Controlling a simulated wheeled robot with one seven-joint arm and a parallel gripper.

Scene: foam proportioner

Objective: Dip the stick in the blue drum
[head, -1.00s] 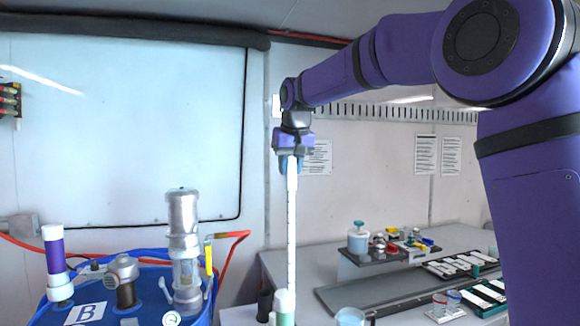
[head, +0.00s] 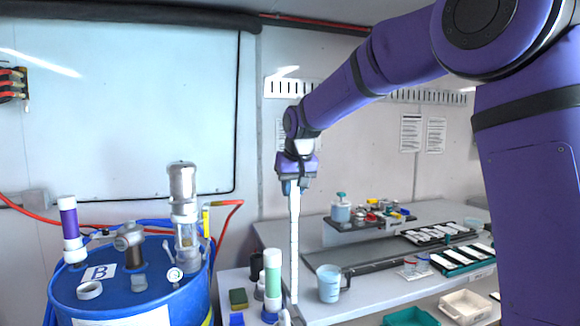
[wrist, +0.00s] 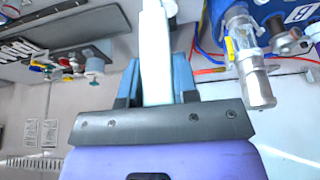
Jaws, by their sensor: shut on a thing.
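The stick (head: 294,245) is long, white and thin, with faint marks along it. My gripper (head: 294,188) is shut on its upper end, and the stick hangs near upright. In the wrist view the stick (wrist: 155,55) runs away between the two fingers of my gripper (wrist: 157,85). The blue drum (head: 135,290), labelled B, stands at lower left in the head view, left of the stick and apart from it. Its top carries a metal pump with a clear section (head: 184,210), a grey fitting (head: 130,240) and a white-and-purple tube (head: 71,230). The drum also shows at upper right in the wrist view (wrist: 268,12).
A green-and-white tube (head: 273,275) stands close left of the stick. A clear beaker (head: 329,283) is close right. A bench with a small shelf (head: 370,222) and trays (head: 465,257) fills the right. Red and blue hoses (head: 225,222) run behind the drum.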

